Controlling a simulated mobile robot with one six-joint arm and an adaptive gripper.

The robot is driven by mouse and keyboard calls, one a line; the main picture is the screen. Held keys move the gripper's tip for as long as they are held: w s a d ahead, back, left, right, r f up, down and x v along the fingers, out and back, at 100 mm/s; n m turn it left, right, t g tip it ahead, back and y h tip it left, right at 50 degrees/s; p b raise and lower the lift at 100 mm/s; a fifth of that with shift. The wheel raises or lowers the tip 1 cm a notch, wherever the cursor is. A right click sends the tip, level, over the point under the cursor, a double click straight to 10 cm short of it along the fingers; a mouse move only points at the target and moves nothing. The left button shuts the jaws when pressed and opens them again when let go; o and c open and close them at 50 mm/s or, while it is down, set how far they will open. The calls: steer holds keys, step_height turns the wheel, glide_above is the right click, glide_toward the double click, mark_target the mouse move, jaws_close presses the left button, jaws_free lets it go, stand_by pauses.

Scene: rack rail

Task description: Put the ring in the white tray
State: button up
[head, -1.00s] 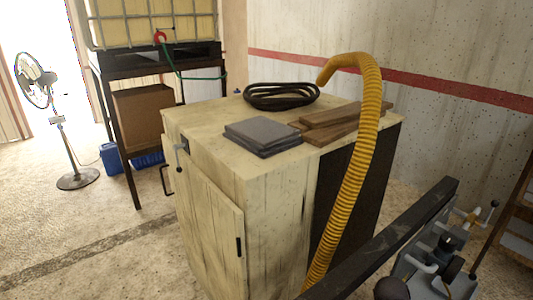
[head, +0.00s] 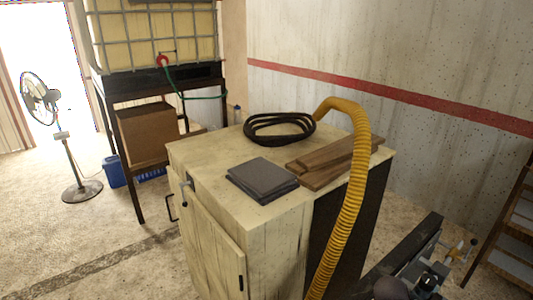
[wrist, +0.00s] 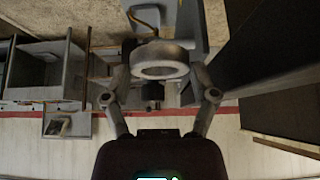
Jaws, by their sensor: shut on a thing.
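In the wrist view the ring (wrist: 160,51), a pale grey thick band, sits between the two fingers of my gripper (wrist: 160,75). The fingers are shut on it, one at each side, and its open face is turned toward the camera. The ring is held off any surface. I cannot make out a white tray in either view. My gripper is not clearly visible in the head view.
A worn cabinet (head: 225,222) carries a dark coiled hose (head: 279,140), grey slabs (head: 262,178) and wooden boards (head: 333,163). A yellow corrugated hose (head: 354,190) arches beside it. A fan (head: 63,150) stands left; open floor lies at front left.

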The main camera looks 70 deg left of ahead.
step_height(320, 180, up, 10)
steer(key=p, duration=0.9)
steer(key=shift+r, duration=0.2)
